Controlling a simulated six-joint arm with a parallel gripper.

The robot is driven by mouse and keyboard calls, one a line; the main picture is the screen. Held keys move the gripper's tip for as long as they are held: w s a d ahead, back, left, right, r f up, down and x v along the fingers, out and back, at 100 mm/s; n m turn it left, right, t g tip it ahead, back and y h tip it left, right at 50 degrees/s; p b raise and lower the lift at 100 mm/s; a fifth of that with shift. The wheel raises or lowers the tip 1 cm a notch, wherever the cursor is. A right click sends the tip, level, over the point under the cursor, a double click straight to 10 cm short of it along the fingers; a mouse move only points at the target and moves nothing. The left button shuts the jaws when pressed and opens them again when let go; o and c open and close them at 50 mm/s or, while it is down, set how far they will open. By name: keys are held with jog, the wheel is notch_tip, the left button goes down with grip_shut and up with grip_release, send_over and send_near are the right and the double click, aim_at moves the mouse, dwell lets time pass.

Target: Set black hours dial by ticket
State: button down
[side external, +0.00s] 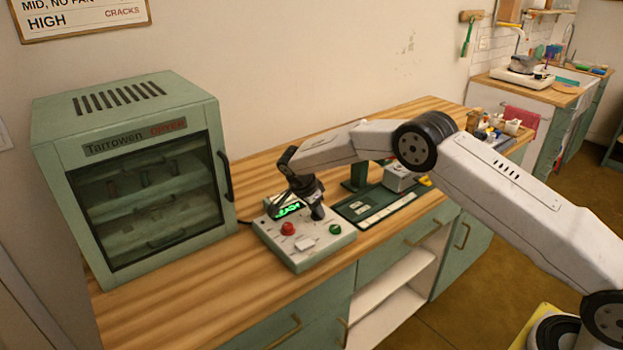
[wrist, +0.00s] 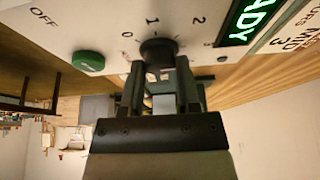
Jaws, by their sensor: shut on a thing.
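The black hours dial (wrist: 158,50) is on the pale control box (side external: 304,252), with the marks 0, 1 and 2 around it in the wrist view. My gripper (wrist: 158,72) is shut on the dial, one finger on each side. In the side view my gripper (side external: 316,207) reaches down onto the box and mostly hides the dial. I cannot tell which mark the dial points at. A white ticket (wrist: 292,38) beside the display has "MID" and "3" readable; the rest is cut off. The green display (wrist: 248,17) shows the letters "ADY".
A green button (wrist: 89,61) sits beside the dial, and a red button (side external: 288,229) is on the box. The glass-fronted dryer cabinet (side external: 150,190) stands to the left. A dark green tray (side external: 350,212) lies right of the box. The wooden counter front is clear.

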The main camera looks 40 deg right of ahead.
aim_at(307, 223)
dwell(0.3)
jog(key=shift+c, duration=1.6)
grip_release()
jog(key=shift+r, duration=0.15)
jog(key=v, duration=0.7)
jog(key=shift+r, duration=0.25)
jog(key=shift+a, duration=0.15)
jog(key=shift+s, duration=0.1)
